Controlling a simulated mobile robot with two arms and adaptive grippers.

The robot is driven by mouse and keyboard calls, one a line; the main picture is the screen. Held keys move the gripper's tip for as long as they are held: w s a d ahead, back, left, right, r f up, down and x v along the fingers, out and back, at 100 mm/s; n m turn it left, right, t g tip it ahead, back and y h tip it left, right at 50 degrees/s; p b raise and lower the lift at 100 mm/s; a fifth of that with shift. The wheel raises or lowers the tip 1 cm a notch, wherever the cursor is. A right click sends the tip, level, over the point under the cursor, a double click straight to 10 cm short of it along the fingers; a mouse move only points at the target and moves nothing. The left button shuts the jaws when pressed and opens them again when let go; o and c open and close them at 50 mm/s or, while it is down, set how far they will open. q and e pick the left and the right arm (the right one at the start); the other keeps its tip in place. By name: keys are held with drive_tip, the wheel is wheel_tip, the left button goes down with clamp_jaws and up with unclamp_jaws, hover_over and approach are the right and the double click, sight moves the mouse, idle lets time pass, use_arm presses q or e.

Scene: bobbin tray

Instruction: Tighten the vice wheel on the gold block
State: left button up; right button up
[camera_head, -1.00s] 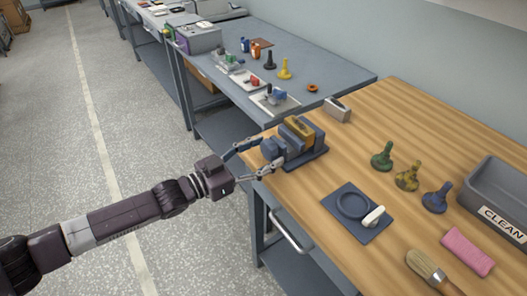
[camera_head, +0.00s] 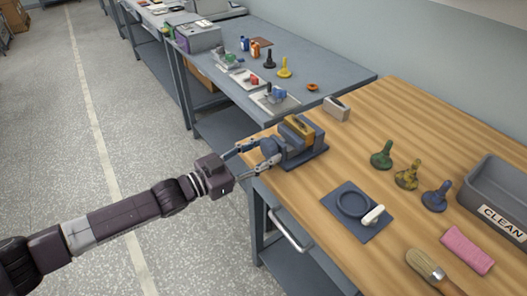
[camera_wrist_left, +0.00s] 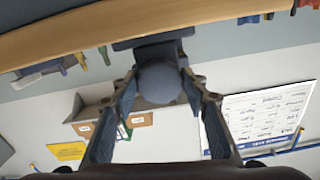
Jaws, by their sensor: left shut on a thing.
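The grey-blue vice (camera_head: 309,154) stands on the near left corner of the wooden bench. The gold block (camera_head: 299,127) sits between its jaws; I cannot tell how tightly. The round vice wheel (camera_head: 270,147) faces my left gripper (camera_head: 268,152), which comes in from the left and is shut on it, one finger on each side. In the left wrist view the wheel (camera_wrist_left: 159,82) lies between the two fingers of the gripper (camera_wrist_left: 160,90). My right gripper is not in view.
On the wooden bench (camera_head: 330,185) lie a dark plate with a ring (camera_head: 352,204), several knobbed pieces (camera_head: 382,155), a brush (camera_head: 428,265), a pink cloth (camera_head: 467,250) and a grey "CLEAN" tray (camera_head: 485,201). A grey table (camera_head: 330,75) with small parts stands behind.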

use_arm(q)
drive_tip(key=shift+m, duration=2.3)
drive_tip(key=o, duration=1.2)
drive_tip(key=shift+a, duration=0.1)
drive_tip(key=shift+c, duration=0.2)
drive_tip(key=v, duration=1.2)
